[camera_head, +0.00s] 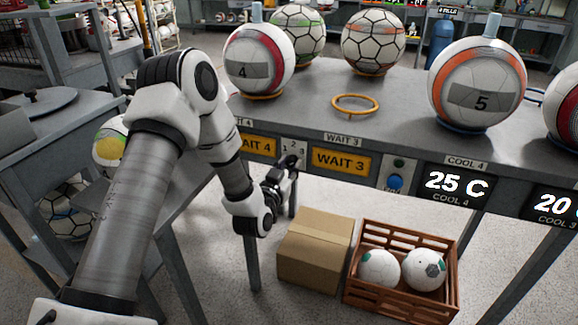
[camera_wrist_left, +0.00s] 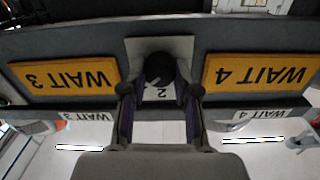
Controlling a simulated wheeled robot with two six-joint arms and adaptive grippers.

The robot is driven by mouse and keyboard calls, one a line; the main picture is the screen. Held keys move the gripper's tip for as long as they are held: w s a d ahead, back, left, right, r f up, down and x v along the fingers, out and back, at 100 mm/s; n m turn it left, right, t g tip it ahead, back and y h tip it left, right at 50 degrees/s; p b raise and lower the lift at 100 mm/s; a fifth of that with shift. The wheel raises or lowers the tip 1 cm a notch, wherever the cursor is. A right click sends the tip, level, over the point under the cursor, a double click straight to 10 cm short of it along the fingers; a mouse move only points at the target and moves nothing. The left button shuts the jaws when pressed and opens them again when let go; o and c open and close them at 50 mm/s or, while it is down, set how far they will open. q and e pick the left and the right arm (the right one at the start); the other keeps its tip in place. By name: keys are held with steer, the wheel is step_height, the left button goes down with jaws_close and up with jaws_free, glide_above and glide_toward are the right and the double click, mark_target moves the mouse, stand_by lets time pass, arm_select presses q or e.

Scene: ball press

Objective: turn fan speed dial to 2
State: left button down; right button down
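The fan speed dial (camera_wrist_left: 159,69) is a dark round knob on a pale plate (camera_wrist_left: 185,46) set in the table's front face, between the WAIT 4 and WAIT 3 signs. In the head view the plate (camera_head: 293,146) shows the numbers 1, 2, 3; my gripper partly covers the knob. The wrist view is upside down and shows a 2 by the knob; I cannot tell the setting surely. My left gripper (camera_head: 286,170) is at the dial. In the wrist view its fingers (camera_wrist_left: 160,90) are apart, one on each side of the knob; contact is unclear. My right gripper is out of view.
The grey table (camera_head: 330,118) holds several balls and a yellow ring (camera_head: 355,104). Below stand a cardboard box (camera_head: 312,262) and a brown crate (camera_head: 400,300) with two balls.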

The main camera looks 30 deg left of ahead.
arm_select(q)
steer(key=shift+n, duration=0.4)
steer(key=n+b, duration=0.2)
steer(key=n, duration=0.1)
steer(key=shift+f+n, duration=0.15)
steer(key=shift+n, duration=0.15)
steer(key=n+b, duration=0.3)
steer(key=n, duration=0.2)
steer(key=shift+n, duration=0.3)
steer(key=c, duration=0.9)
jaws_free()
steer(key=shift+o, duration=0.2)
